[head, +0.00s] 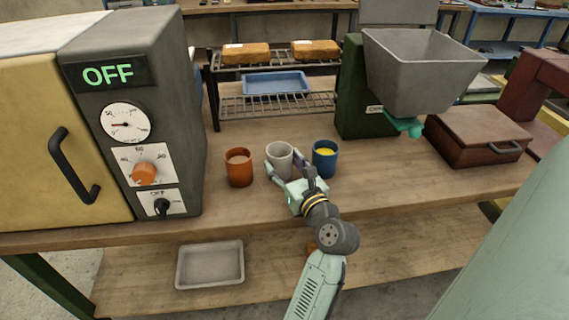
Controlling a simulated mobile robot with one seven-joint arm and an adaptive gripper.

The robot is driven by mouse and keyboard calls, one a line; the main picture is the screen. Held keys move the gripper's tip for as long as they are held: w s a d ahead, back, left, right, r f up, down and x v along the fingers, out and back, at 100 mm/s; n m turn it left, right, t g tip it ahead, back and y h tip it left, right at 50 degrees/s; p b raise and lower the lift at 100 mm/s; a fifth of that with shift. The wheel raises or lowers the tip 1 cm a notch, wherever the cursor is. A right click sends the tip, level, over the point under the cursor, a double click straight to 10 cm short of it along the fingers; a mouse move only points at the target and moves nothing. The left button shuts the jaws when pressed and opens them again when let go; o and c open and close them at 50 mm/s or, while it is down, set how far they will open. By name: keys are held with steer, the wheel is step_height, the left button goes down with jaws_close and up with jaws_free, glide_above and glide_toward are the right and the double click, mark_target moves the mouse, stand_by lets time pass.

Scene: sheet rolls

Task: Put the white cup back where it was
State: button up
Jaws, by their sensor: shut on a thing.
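The white cup (280,154) stands upright on the wooden bench, or very close above it; I cannot tell which. It is between an orange cup (239,168) on its left and a blue cup (325,160) with yellow contents on its right. My gripper (288,168) reaches in from the front and is shut on the white cup, with a finger on each side. The gripper hides the cup's lower front part. The inside of the white cup looks pale.
A grey oven-like box (188,100) showing OFF stands at left. Behind the cups is a wire rack (275,106) with a blue tray and two loaves. A grey hopper (418,75) and a brown box (478,137) stand at right. A grey tray (210,264) lies on the lower shelf.

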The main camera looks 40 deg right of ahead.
steer(key=o, duration=1.2)
steer(key=shift+r, duration=0.1)
steer(key=b+v, duration=0.2)
steer(key=v, duration=1)
